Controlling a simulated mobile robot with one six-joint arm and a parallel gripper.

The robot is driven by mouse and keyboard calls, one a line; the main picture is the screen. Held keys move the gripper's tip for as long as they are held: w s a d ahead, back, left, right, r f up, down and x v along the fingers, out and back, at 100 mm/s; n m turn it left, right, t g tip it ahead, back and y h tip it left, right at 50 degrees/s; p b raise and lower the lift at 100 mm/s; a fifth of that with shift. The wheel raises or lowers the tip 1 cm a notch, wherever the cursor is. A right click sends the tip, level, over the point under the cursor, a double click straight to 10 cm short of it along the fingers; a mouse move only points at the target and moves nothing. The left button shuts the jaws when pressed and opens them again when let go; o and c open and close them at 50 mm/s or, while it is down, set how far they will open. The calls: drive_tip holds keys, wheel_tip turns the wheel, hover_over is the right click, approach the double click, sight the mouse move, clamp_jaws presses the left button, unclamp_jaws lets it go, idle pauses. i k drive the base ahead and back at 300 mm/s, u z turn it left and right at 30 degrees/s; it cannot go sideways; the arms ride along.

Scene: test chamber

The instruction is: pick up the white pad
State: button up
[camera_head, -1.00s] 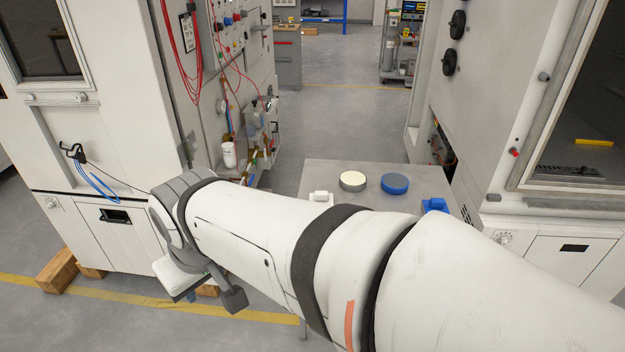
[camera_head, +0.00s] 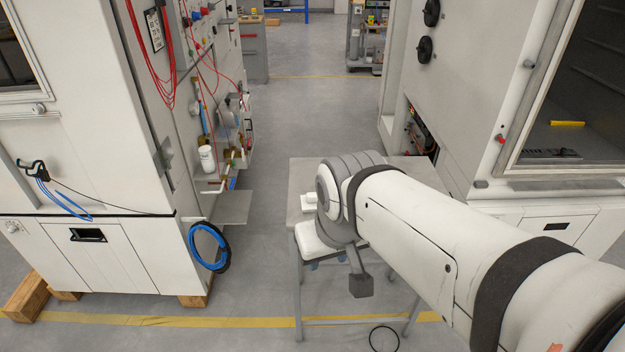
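My arm reaches in from the lower right, and its wrist hangs in front of the grey metal table (camera_head: 303,178). The end of my gripper (camera_head: 360,284) shows only as a dark grey piece hanging below the wrist; its fingertips cannot be made out, so I cannot tell if it is open or shut. The round white-topped pad and the blue disc that showed on the table earlier are now hidden behind my arm. A small white block (camera_head: 309,201) sits on the table's left part, just left of my wrist.
A tall white cabinet (camera_head: 75,170) stands at left, with a blue coiled hose (camera_head: 209,247) on its lower side. Another white cabinet (camera_head: 465,95) stands right of the table. The aisle floor (camera_head: 300,110) behind the table is clear. A yellow line (camera_head: 240,321) crosses the floor in front.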

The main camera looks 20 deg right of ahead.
sight(309, 201)
drive_tip(key=u, duration=0.05)
drive_tip(key=i, duration=1)
drive_tip(key=z, duration=0.05)
